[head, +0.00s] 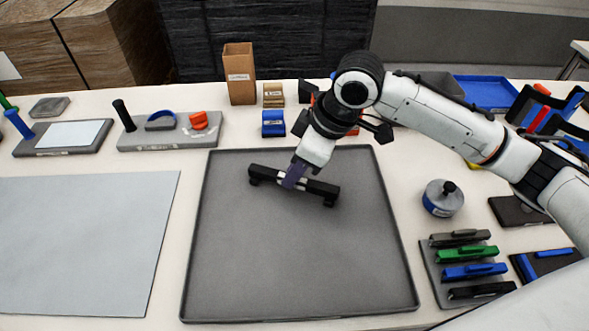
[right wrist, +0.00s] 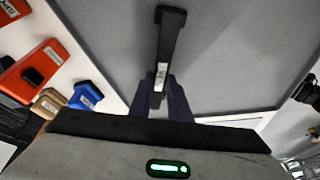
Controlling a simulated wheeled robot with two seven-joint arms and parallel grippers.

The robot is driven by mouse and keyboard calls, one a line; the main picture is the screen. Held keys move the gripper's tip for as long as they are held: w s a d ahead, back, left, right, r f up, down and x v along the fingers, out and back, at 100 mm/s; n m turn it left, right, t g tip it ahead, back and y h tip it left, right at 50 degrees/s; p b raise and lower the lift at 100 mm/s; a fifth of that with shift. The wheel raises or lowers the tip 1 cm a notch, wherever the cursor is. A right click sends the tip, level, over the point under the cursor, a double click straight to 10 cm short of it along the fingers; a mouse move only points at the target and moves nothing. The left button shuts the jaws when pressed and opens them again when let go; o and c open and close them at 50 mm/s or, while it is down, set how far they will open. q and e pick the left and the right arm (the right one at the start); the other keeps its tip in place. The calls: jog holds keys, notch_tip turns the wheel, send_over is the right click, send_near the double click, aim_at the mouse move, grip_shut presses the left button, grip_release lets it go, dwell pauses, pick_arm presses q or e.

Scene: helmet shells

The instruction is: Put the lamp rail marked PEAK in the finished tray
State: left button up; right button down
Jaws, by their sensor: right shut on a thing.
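A black lamp rail (head: 322,189) with a foot at each end is over the far part of the large dark grey tray (head: 300,270). My right gripper (head: 294,177) is shut on the middle of this rail, its dark purple fingers on either side. The rail also shows in the right wrist view (right wrist: 171,35), with a small white label between the fingers that I cannot read. Whether the rail touches the tray floor or hangs just above it, I cannot tell. My left gripper is not in view.
A rack (head: 432,282) with several coloured rails stands right of the tray, by a round blue-and-grey pot (head: 443,198). A brown box (head: 239,75) and a blue block (head: 273,124) stand behind. A pale mat (head: 80,240) lies left. Most of the tray is empty.

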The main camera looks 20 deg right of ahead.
jog(key=c, duration=1.7)
grip_release()
jog(key=shift+o, duration=0.2)
jog(key=p+v, duration=0.1)
jog(key=v, duration=1.1)
